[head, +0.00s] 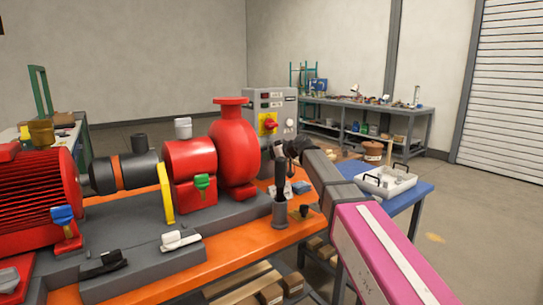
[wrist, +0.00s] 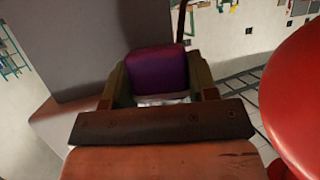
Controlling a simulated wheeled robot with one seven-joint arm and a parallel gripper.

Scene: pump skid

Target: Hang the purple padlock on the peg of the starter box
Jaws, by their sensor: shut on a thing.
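The purple padlock (wrist: 158,72) is between the two fingers of my gripper (wrist: 160,88) in the wrist view, and the gripper is shut on it. Its shackle cannot be made out clearly. The grey starter box (head: 284,104), with a red and yellow switch on its front, stands behind the red pump in the head view. A large grey surface (wrist: 75,45), probably the box, fills the upper left of the wrist view. My arm reaches toward the box in the head view, where the padlock cannot be made out. I cannot make out the peg.
The red pump casing (head: 233,148) stands left of my arm, and a rounded red body (wrist: 297,90) is close on the right in the wrist view. The orange skid (head: 235,245) carries the motor and loose tools. A blue table (head: 412,190) with a white tray (head: 386,183) is at right.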

